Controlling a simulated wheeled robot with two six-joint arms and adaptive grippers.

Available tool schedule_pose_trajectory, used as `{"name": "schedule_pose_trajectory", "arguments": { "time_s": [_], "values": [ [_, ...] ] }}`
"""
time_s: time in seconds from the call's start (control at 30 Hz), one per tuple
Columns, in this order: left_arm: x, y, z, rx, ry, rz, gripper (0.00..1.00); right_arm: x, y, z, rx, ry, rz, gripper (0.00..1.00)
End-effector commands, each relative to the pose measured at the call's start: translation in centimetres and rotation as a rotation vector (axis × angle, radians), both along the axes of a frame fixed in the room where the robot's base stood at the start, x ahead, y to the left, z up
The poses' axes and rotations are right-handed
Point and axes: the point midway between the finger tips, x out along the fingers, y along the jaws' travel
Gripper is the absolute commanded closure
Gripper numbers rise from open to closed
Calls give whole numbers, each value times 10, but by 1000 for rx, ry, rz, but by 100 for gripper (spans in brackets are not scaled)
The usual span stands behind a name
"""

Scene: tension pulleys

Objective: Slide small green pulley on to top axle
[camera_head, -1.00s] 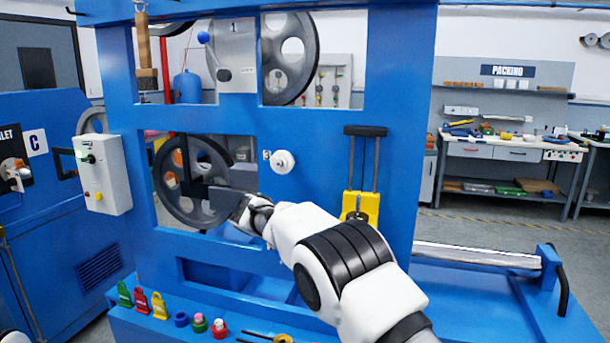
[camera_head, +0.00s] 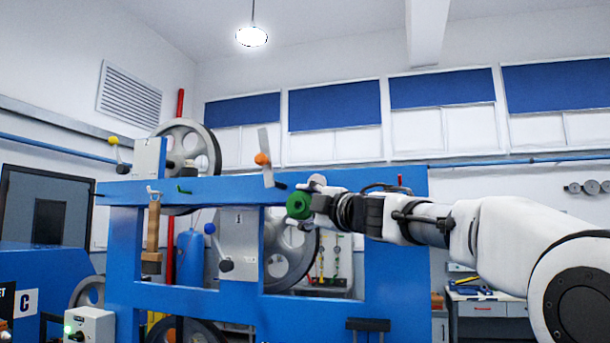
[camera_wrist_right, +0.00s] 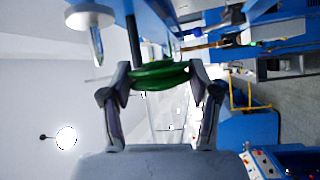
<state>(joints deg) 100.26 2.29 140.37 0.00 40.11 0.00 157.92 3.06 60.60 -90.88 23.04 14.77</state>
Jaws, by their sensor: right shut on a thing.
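The small green pulley (camera_head: 299,205) is held at the tips of my right gripper (camera_head: 318,203), in front of the upper blue beam. In the right wrist view the green pulley (camera_wrist_right: 158,76) lies edge-on between the two fingers, which are closed on it. A dark rod (camera_wrist_right: 132,42) juts from the blue frame close to the pulley's left part in that view; I cannot tell whether it enters the bore. In the head view a short dark peg (camera_head: 280,186) sticks out of the beam just left of the pulley. My left gripper is out of view.
The blue frame (camera_head: 390,190) carries large grey wheels (camera_head: 190,143), an orange-knobbed lever (camera_head: 263,159) and a blue-knobbed lever (camera_head: 210,229). Open room lies right of the frame.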

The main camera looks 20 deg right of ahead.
Motion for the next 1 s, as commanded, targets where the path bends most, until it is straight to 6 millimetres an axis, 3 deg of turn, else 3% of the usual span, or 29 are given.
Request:
{"name": "schedule_pose_trajectory", "arguments": {
  "time_s": [0.03,0.1,0.2,0.67,1.0],
  "values": [
    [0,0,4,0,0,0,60,-12,1,21,21,-20,30,76],
    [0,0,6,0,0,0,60,-26,3,39,46,-37,68,76],
    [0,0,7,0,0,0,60,-36,5,51,66,-48,95,76],
    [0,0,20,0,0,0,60,-15,-10,53,70,-50,100,76],
    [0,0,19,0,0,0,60,-13,-11,52,69,-50,99,76]
  ]
}}
